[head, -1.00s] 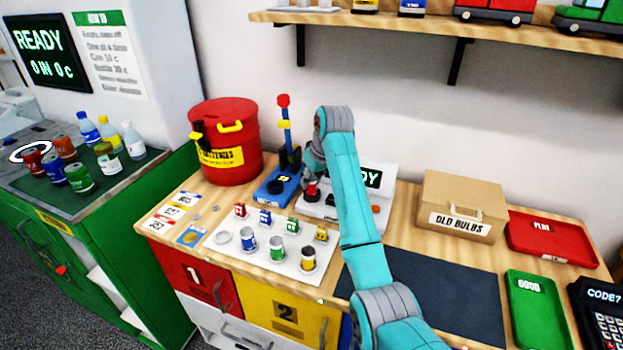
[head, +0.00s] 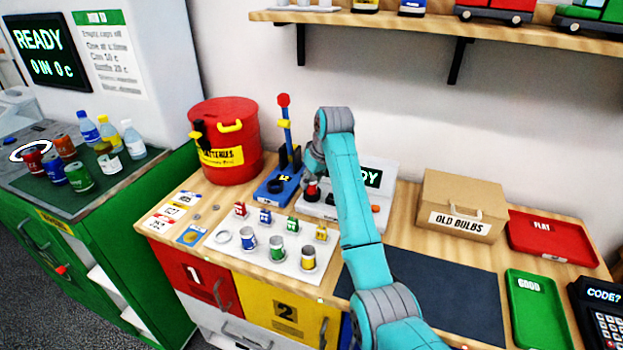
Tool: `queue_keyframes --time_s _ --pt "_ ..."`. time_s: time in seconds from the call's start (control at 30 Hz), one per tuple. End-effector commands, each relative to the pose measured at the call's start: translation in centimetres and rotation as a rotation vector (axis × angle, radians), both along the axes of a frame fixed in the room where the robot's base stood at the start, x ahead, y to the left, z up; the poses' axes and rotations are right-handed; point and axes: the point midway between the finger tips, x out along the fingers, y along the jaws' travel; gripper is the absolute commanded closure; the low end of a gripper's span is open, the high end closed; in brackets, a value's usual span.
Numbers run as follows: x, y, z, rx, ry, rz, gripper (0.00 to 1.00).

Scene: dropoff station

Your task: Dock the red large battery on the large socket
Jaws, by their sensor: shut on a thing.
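The red large battery (head: 312,193) is upright at the left part of the white tester (head: 340,217), which has a dark screen partly hidden by my arm. My gripper (head: 313,172) is directly above the battery and shut on it. The large socket under the battery is hidden, so I cannot tell whether the battery is seated or just above it. The fingertips are small and partly covered by my own wrist.
A blue device with a red-tipped lever (head: 284,130) stands close to the left of my gripper. A white mat (head: 262,262) holds several batteries in front. A red drum (head: 228,145) stands at the back left. A cardboard box (head: 463,205) is to the right, beyond a clear dark mat (head: 440,290).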

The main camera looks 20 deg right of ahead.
Motion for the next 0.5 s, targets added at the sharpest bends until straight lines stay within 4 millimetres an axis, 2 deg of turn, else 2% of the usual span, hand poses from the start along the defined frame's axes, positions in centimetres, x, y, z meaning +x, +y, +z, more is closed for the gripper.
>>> queue_keyframes --time_s 0.47,0.5 --pt "-0.01 -0.01 -0.85 0.0 0.001 0.0 1.0" --pt "-0.01 0.0 -0.85 0.0 0.0 0.0 0.62"
